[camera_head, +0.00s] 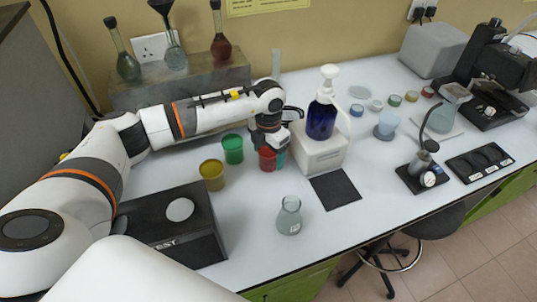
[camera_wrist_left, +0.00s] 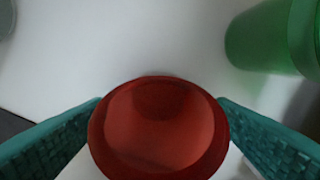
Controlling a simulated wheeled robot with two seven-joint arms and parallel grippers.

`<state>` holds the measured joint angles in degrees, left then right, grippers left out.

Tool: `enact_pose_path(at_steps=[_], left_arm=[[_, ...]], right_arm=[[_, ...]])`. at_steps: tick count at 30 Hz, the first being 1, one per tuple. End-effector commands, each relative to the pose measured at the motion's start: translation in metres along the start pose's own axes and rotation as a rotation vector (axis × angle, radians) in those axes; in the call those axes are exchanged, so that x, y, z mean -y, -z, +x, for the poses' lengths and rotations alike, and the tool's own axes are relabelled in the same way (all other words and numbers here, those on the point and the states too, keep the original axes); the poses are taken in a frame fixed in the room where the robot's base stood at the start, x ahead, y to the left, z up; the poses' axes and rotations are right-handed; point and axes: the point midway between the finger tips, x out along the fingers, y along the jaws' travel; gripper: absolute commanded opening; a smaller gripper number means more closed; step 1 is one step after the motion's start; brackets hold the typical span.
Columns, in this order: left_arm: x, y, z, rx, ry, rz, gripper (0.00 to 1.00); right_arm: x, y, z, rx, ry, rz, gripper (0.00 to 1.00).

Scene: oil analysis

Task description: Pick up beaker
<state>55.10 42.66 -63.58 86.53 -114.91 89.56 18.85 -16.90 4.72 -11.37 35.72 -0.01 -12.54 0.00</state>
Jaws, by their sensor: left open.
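A red beaker (camera_head: 267,163) stands on the white table in front of the white block. In the left wrist view, the red beaker (camera_wrist_left: 158,125) fills the lower middle, its round mouth facing the camera. My left gripper (camera_head: 271,158) reaches down over it, with one teal finger showing at its right. In the wrist view the teal fingers of my left gripper (camera_wrist_left: 160,120) are open, one on each side of the beaker, close to its rim. Whether they touch it I cannot tell. A green beaker (camera_head: 232,149) and a yellow beaker (camera_head: 212,176) stand to its left. My right gripper is not in view.
A blue pump bottle (camera_head: 322,112) stands on the white block (camera_head: 319,156) just right of my gripper. A glass flask (camera_head: 289,216) stands near the front edge. A black box (camera_head: 175,225) is at the front left. The green beaker (camera_wrist_left: 270,40) is close by in the wrist view.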

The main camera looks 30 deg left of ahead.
Motion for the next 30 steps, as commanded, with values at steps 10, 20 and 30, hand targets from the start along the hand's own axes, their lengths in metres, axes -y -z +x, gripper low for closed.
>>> enact_pose_path(at_steps=[10, 20, 30], left_arm=[[0.000, 0.000, 0.021, -0.001, 0.000, 0.001, 0.77], [-0.001, 0.000, 0.021, -0.001, -0.001, 0.001, 0.36], [0.000, 0.000, 0.016, -0.002, -0.001, 0.000, 0.29]], right_arm=[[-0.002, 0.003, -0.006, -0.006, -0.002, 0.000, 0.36], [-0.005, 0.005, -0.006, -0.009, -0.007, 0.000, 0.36], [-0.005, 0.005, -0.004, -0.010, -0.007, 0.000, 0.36]])
